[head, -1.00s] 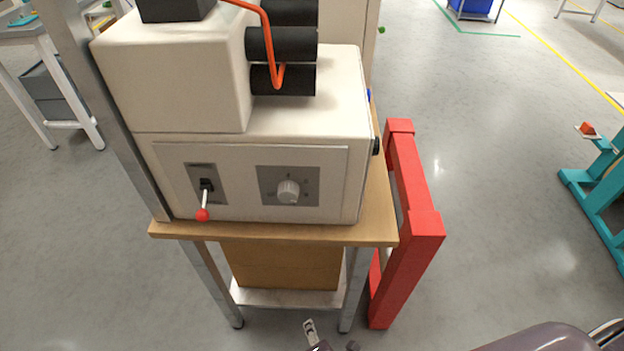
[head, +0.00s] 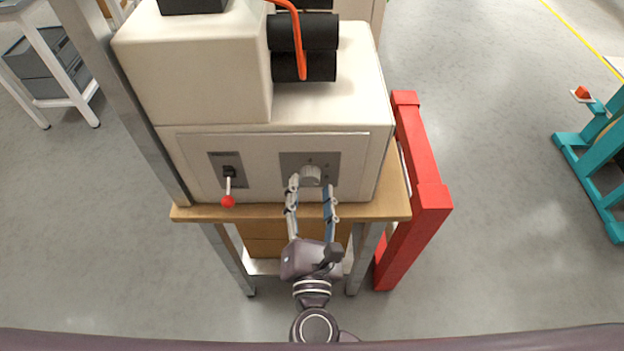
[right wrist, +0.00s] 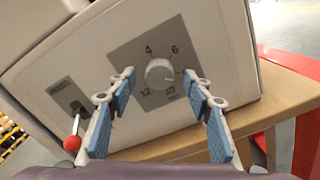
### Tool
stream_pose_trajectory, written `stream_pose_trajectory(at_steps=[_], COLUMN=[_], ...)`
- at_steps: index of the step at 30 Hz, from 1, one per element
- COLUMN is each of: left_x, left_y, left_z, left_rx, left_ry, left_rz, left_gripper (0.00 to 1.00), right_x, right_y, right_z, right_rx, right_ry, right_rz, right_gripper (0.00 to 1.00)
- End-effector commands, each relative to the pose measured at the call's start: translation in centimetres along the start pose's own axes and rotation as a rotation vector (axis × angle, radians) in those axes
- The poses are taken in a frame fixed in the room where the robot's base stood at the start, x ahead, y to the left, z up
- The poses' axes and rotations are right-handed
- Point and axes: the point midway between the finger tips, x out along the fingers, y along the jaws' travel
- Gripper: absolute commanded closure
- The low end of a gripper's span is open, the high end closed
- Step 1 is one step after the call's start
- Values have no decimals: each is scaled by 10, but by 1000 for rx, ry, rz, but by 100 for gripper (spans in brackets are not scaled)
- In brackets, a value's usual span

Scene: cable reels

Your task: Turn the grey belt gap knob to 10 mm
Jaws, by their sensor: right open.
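The grey belt gap knob (head: 311,175) is a round dial on a grey plate at the front of a cream machine. In the right wrist view the knob (right wrist: 159,73) shows between my fingers, with 4, 6, 10 and 12 printed around it. I cannot clearly read where its pointer stands. My right gripper (head: 312,188) is open in front of the knob, one finger on each side. In the right wrist view the fingertips of my right gripper (right wrist: 159,76) stand apart around the knob, and contact cannot be told. My left gripper is not in view.
A switch lever with a red ball (head: 228,201) sits left of the knob; it also shows in the right wrist view (right wrist: 72,143). The machine stands on a wooden table (head: 392,205). A red frame (head: 425,180) stands at the table's right. Open floor lies in front.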

Motion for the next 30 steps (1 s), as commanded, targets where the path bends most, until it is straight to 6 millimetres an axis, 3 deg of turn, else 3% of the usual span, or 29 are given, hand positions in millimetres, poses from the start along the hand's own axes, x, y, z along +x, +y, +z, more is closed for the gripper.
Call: stream_pose_trajectory(at_steps=[6, 14, 25, 30], left_x=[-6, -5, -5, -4], left_y=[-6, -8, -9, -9], left_z=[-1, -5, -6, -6], left_rx=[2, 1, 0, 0], left_ry=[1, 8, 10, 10], left_rz=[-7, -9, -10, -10], left_gripper=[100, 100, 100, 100], right_x=[19, 20, 20, 20], right_y=[0, -1, -1, -1], right_z=[0, -1, -1, -1], right_rx=[0, 1, 1, 6], right_ry=[0, 2, 2, 2], right_rz=[-1, -1, -1, -1], right_gripper=[53, 53, 93, 95])
